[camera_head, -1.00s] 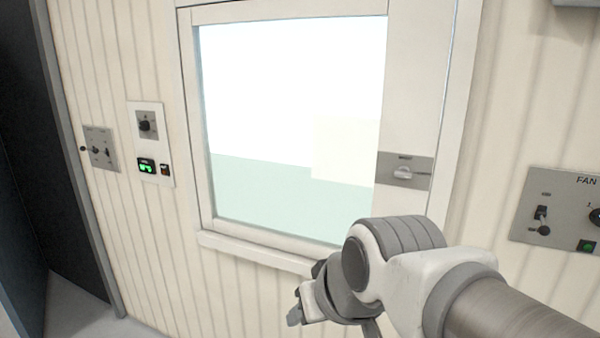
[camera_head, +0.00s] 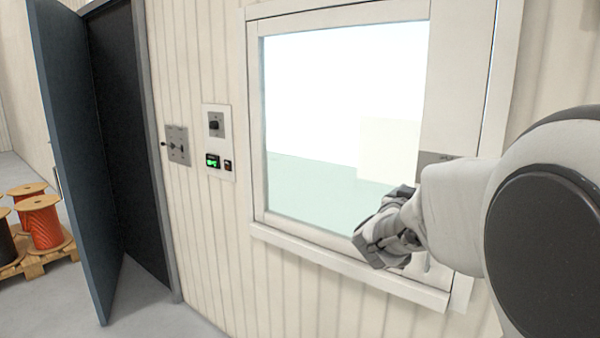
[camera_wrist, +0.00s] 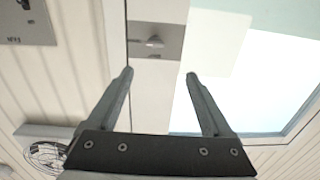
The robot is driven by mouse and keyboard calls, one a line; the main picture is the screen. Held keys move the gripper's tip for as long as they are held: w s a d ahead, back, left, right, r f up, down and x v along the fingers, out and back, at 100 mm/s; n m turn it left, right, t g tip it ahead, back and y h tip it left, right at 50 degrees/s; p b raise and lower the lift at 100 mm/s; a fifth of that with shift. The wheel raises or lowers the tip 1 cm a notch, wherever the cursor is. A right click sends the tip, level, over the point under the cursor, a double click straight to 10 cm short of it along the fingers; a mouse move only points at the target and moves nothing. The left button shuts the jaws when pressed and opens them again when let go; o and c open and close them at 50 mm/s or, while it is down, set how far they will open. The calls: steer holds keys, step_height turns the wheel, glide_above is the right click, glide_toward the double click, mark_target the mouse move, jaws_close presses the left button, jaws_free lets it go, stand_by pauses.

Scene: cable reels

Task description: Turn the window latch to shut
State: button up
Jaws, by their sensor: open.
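The window latch (camera_wrist: 152,42) is a small light handle on a grey plate (camera_wrist: 160,52) on the window's white frame. In the wrist view it sits ahead of my gripper (camera_wrist: 159,74), between the two fingers' lines and beyond their tips. The fingers are spread apart with nothing between them. In the head view my gripper (camera_head: 385,240) is in front of the window's lower right part. My arm hides the latch there, and only the top of its plate (camera_head: 432,157) shows. The window (camera_head: 340,110) has a pale frame and a bright pane.
A sill (camera_head: 345,268) juts out below the window. Left of it are a switch panel (camera_head: 228,170) and a grey plate with small levers (camera_head: 177,146). A dark door (camera_head: 75,150) stands open, with cable reels (camera_head: 42,225) on a pallet beyond. A panel (camera_wrist: 28,25) and a round wire-like object (camera_wrist: 45,157) show at left.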

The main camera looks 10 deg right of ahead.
steer(key=x, duration=1.7)
steer(key=shift+s+d+r, duration=0.15)
steer(key=shift+d, duration=0.4)
jaws_close()
